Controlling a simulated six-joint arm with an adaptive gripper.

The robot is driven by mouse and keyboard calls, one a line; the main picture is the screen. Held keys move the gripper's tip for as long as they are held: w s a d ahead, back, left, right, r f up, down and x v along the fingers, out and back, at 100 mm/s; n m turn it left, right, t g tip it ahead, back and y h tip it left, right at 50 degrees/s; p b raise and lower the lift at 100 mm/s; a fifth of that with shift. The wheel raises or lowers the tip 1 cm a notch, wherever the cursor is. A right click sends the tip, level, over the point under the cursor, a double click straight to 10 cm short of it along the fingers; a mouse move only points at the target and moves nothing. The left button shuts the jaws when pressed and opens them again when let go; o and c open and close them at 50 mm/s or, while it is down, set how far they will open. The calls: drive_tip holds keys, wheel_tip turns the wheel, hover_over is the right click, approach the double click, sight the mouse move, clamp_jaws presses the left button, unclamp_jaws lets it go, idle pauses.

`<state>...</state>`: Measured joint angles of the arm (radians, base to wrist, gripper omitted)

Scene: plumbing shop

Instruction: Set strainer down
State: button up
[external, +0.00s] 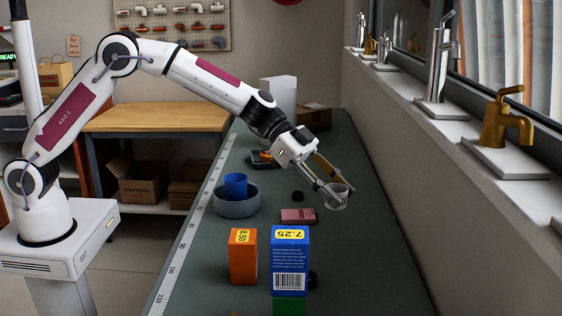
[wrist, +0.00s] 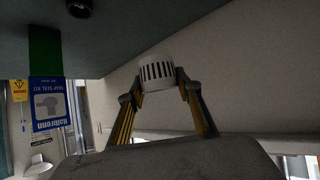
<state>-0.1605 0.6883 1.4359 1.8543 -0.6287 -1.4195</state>
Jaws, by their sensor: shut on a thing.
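The strainer (external: 337,200) is a small white cup with slotted sides. In the external view it is at the right part of the green bench top, near the wall. My gripper (external: 335,192) is shut on it, with one finger on each side. In the wrist view the strainer (wrist: 157,73) sits between the fingertips of my gripper (wrist: 160,90), its dark slots showing. I cannot tell whether its underside touches the bench or is slightly above it.
A pink block (external: 298,216) lies left of the strainer. A grey bowl (external: 236,208) with a blue cup (external: 235,184) stands farther left. An orange box (external: 243,256) and a blue box (external: 289,262) stand in front. The bench (external: 375,245) right of the boxes is clear.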

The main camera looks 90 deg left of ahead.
drive_tip(key=shift+f, duration=1.95)
hover_over(331, 257)
drive_tip(key=shift+f, duration=3.15)
drive_tip(key=shift+f, duration=1.85)
drive_tip(key=shift+f, duration=0.15)
drive_tip(key=o, duration=0.9)
drive_tip(key=shift+c, duration=0.2)
